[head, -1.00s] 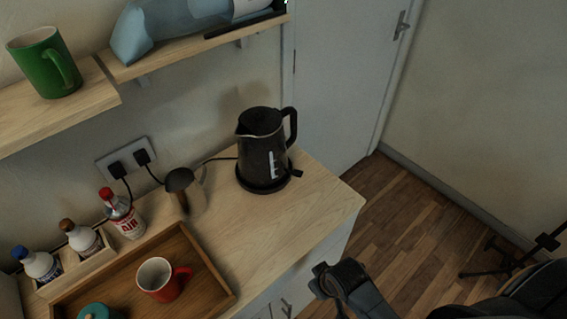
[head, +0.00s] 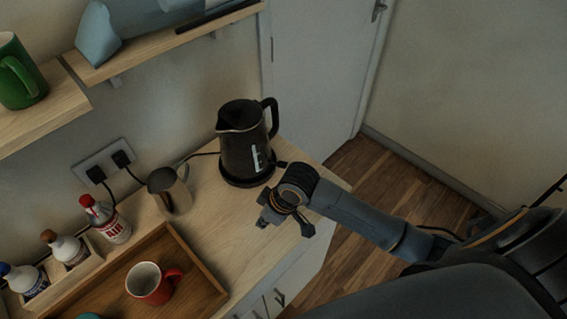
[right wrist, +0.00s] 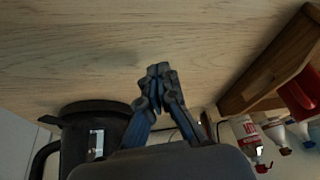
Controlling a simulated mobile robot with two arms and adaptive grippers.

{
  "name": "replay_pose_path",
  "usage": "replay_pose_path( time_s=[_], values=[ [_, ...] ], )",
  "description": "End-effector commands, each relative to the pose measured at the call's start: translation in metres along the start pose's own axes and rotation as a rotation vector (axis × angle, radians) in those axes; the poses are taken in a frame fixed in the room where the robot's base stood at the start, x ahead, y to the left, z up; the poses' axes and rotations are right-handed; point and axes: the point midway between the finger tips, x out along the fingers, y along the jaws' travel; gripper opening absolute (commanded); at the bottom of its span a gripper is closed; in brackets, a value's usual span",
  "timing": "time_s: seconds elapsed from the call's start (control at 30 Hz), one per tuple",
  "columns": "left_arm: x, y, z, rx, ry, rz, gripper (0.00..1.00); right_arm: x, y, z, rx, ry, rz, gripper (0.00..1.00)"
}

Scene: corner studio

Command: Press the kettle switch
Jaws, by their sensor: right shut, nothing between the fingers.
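The black kettle (head: 243,140) stands upright on its round base (head: 246,178) near the back right of the wooden counter, its handle on the right. It also shows in the right wrist view (right wrist: 95,125), upside down at lower left. Its switch is hard to tell; the arm is close to the kettle's lower right side. My right gripper (head: 262,222) is above the counter, in front of the kettle and apart from it. In the right wrist view its fingertips (right wrist: 159,72) are together with nothing between them. My left gripper is not in view.
A metal pitcher (head: 170,192) stands left of the kettle. A wooden tray (head: 207,291) with a red mug (head: 150,284) is at the front left, beside several bottles (head: 105,220). Bare counter lies between tray and kettle. A shelf (head: 150,46) is above.

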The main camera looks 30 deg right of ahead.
Motion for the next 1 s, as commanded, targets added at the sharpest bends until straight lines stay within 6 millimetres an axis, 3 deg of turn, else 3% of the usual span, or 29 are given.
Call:
replay_pose_path(
  time_s=[0.27, 0.6, 0.8, 1.0],
  values=[
    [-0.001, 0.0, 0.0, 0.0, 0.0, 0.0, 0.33, -0.02, 0.073, -0.025, -0.064, -0.072, 0.013, 0.0],
    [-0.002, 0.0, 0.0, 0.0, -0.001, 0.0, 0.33, -0.073, 0.166, -0.036, 0.0, -0.13, 0.053, 0.0],
    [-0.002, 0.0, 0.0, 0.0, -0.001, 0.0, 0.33, -0.09, 0.188, -0.036, 0.035, -0.135, 0.061, 0.0],
    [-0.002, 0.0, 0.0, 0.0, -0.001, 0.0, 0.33, -0.092, 0.191, -0.036, 0.04, -0.136, 0.06, 0.0]
  ],
)
